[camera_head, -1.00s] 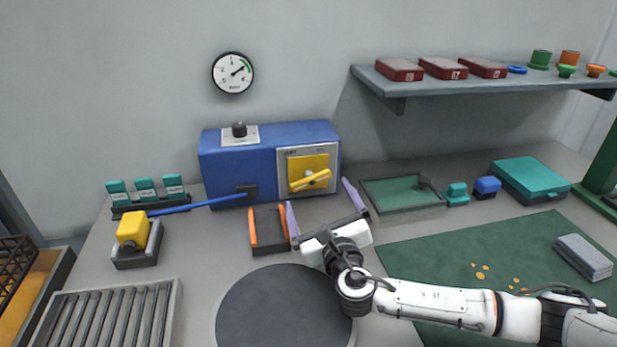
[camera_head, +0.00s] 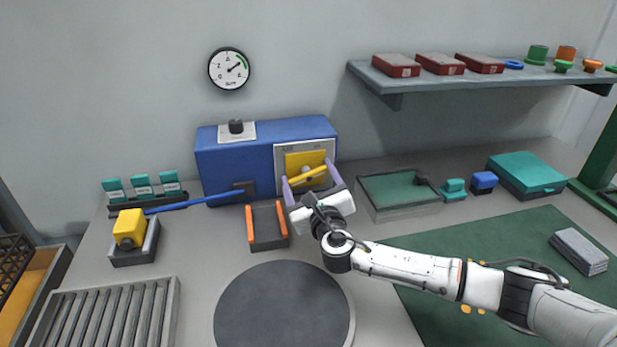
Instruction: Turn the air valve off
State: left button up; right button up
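The air valve is a yellow lever handle (camera_head: 308,175) on a yellow square plate (camera_head: 304,160), set in a pale panel on the front of a blue box (camera_head: 235,165). The lever lies slanted, its right end higher. My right gripper (camera_head: 309,178) is open in front of the valve, with one purple finger left of the lever and the other right of it. Whether the fingers touch the lever I cannot tell. A round pressure gauge (camera_head: 229,69) hangs on the wall, its needle pointing up and right. My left gripper is not in view.
An orange-sided holder (camera_head: 266,228) stands close left of my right arm. A green tray (camera_head: 398,194) stands to the right. A round grey disc (camera_head: 284,306) lies in front.

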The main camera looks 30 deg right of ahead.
jog(key=shift+c, duration=1.1)
jog(key=shift+f+m, duration=0.1)
jog(key=shift+m, duration=1.9)
jog(key=o, duration=1)
jog(key=shift+o, duration=0.2)
jog(key=v, duration=1)
jog(key=shift+s+b, duration=0.15)
jog(key=shift+b, duration=0.25)
